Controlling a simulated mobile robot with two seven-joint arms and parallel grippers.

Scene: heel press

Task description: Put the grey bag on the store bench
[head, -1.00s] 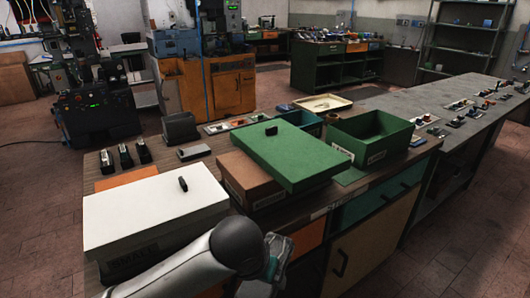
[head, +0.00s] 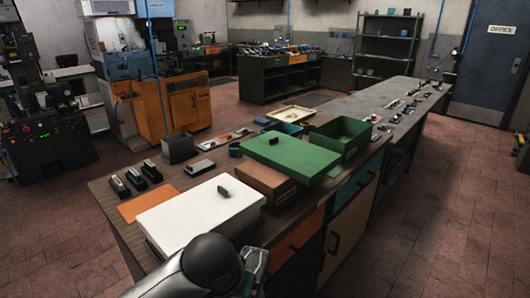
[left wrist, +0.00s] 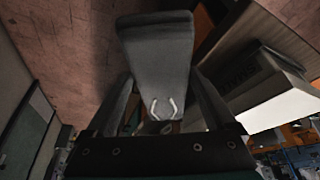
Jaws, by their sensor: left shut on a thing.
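My left gripper (head: 256,270) is low in the head view, at the front edge of the near bench, beside the white box. Its fingertips are hidden there. In the left wrist view my left gripper (left wrist: 160,108) is shut on a dark grey bag (left wrist: 155,55) with two pale handle loops, hanging over the brown floor. I see no bag on the benches. Which bench is the store bench cannot be read; a long grey bench (head: 405,118) runs toward the back right. My right gripper is not in view.
The near bench (head: 110,212) is crowded: a white lidded box (head: 190,220), a brown box with a green lid (head: 290,155) and an open green box (head: 348,137). Small parts line the grey bench. Open tiled floor (head: 440,220) lies at the right.

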